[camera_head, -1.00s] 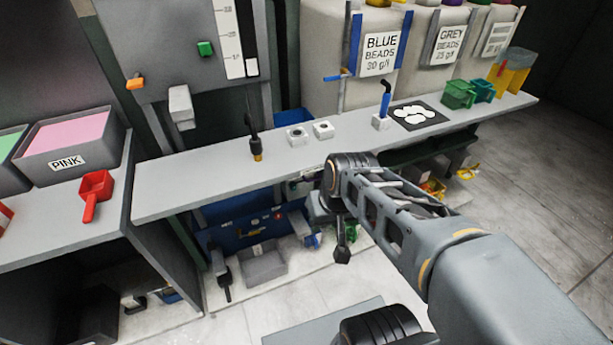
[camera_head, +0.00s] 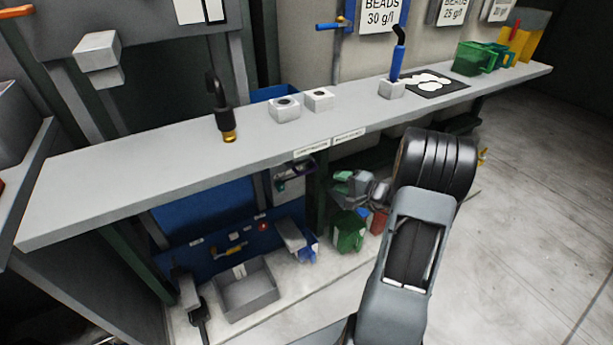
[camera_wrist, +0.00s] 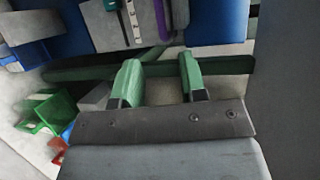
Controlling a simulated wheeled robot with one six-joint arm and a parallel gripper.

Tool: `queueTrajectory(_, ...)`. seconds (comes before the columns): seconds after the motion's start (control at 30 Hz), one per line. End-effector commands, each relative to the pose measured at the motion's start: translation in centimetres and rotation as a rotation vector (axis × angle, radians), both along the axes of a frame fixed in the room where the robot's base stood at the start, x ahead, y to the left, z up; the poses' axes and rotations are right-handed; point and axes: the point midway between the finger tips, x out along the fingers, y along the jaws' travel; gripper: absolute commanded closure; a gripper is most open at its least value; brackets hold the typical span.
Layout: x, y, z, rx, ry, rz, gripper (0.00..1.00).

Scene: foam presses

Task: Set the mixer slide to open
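My gripper (camera_wrist: 160,80) is open and empty, its two green fingertips apart in the wrist view. In the head view my gripper (camera_head: 345,183) is below the front edge of the bench, pointing left. Ahead of the fingers is a grey panel (camera_wrist: 95,28) with a small green block (camera_wrist: 112,5) beside a white marked strip (camera_wrist: 132,22). A purple strip stands to its right. The panel also shows under the bench in the head view (camera_head: 283,195). I cannot tell for sure whether the green block is the mixer slide; its top is cut off.
The bench (camera_head: 110,172) runs above my gripper; two labels (camera_head: 330,142) sit on its front edge. A dark green bar (camera_wrist: 70,72) crosses in front of the panel. A green container (camera_head: 348,230) and a grey bin (camera_head: 245,290) are below. Open floor lies right.

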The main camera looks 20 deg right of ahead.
Motion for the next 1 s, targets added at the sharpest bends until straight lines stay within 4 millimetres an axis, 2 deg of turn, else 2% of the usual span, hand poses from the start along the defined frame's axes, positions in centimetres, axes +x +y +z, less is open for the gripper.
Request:
queueTrajectory(0.5,8.1,4.8,-1.9,0.001,0.000,0.005,0.61)
queueTrajectory(0.7,10.0,5.8,-2.2,0.000,0.000,0.002,0.61)
queueTrajectory(1.0,11.0,6.3,-2.3,0.001,0.000,0.000,0.61)
